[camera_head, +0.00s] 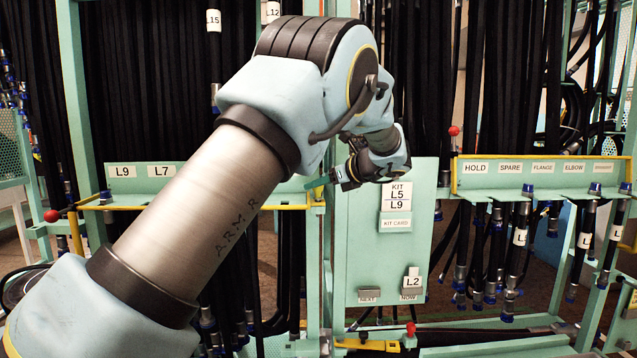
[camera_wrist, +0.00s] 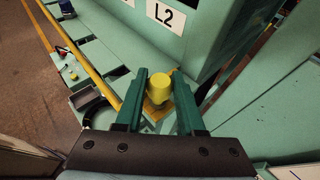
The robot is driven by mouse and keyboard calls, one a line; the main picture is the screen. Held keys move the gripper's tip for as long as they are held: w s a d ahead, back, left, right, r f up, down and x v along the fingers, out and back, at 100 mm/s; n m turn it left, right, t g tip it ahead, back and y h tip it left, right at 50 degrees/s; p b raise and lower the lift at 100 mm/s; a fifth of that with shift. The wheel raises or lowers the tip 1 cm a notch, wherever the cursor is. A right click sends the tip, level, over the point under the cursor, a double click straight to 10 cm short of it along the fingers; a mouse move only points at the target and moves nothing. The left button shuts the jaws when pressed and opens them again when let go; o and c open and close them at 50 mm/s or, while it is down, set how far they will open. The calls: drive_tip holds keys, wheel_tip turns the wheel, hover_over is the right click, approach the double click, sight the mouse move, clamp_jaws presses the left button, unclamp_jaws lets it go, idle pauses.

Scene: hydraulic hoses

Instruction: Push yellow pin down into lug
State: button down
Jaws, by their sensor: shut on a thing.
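The yellow pin (camera_wrist: 159,87) shows as a short, round-topped yellow cylinder in the wrist view. My gripper (camera_wrist: 161,96) has its two green fingers shut on it, one on each side. A darker yellow piece, apparently the lug (camera_wrist: 154,110), shows just below the pin, between the fingers. How deep the pin sits in it is hidden. In the head view my gripper (camera_head: 322,182) is at the end of my arm, beside a green post left of the kit board. The pin cannot be made out there.
A green rail with an L2 label (camera_wrist: 166,16) runs close beyond the fingers. The kit board (camera_head: 383,255) stands just right of my gripper. Black hoses (camera_head: 500,90) hang behind, and a yellow-edged label shelf (camera_head: 540,175) is at right.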

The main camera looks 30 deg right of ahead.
drive_tip(key=shift+f, duration=0.1)
idle(0.3)
drive_tip(key=shift+c, duration=2.2)
unclamp_jaws()
drive_tip(key=b+v, duration=0.3)
drive_tip(key=v, duration=0.7)
drive_tip(key=shift+s+b, duration=0.3)
drive_tip(key=shift+b, duration=0.05)
drive_tip(key=shift+d, duration=0.1)
